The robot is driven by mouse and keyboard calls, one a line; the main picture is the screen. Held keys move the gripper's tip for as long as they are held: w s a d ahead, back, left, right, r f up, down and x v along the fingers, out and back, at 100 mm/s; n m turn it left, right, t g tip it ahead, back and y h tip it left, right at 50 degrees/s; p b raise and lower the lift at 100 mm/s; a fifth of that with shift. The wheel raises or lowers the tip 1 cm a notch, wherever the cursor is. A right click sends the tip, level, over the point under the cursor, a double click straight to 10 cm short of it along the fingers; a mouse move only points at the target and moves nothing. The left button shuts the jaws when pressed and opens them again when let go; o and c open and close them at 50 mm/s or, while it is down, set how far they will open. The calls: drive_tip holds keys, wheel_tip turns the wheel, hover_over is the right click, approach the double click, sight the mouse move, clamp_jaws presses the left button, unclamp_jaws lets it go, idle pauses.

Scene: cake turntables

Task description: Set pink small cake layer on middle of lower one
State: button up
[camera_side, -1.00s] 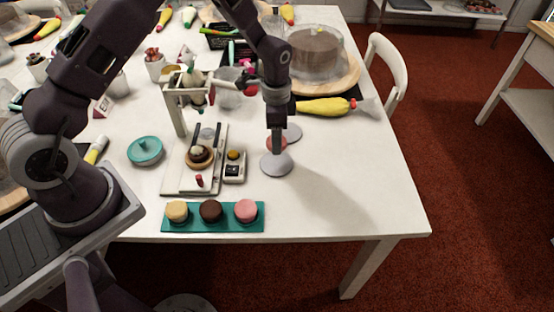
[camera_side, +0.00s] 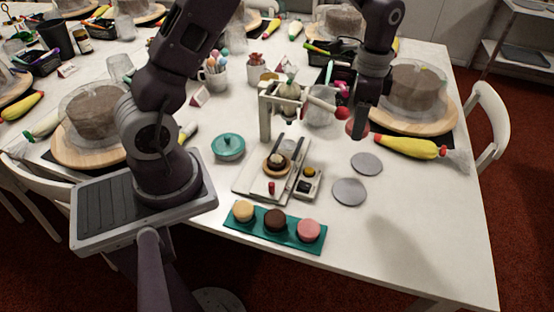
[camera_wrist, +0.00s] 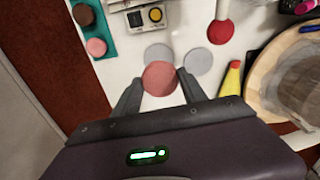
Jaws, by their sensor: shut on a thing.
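My gripper (camera_side: 358,130) is shut on a pink round cake layer (camera_wrist: 160,78), held between the fingertips in the wrist view. In the side view the pink layer (camera_side: 352,130) is partly covered by the fingers and hangs above the table. Two grey discs (camera_side: 349,191) (camera_side: 367,163) lie flat and bare below it; in the wrist view they also show (camera_wrist: 157,51) (camera_wrist: 198,62). I cannot tell which piece is the lower layer.
A teal tray (camera_side: 262,240) with yellow, brown and pink small cakes stands at the table's front. A yellow piping bag (camera_side: 408,148) and covered cake (camera_side: 415,88) are to the right.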

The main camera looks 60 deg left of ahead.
drive_tip(key=s+a+n, duration=0.2)
drive_tip(key=s+a, duration=0.4)
drive_tip(key=a, duration=0.2)
drive_tip(key=n, duration=0.2)
approach(277, 160)
wheel_tip(277, 160, down, 6)
drive_tip(key=shift+a+f, duration=0.1)
drive_tip(key=shift+f, duration=0.05)
drive_tip(key=o, duration=0.9)
drive_tip(key=shift+f, duration=0.1)
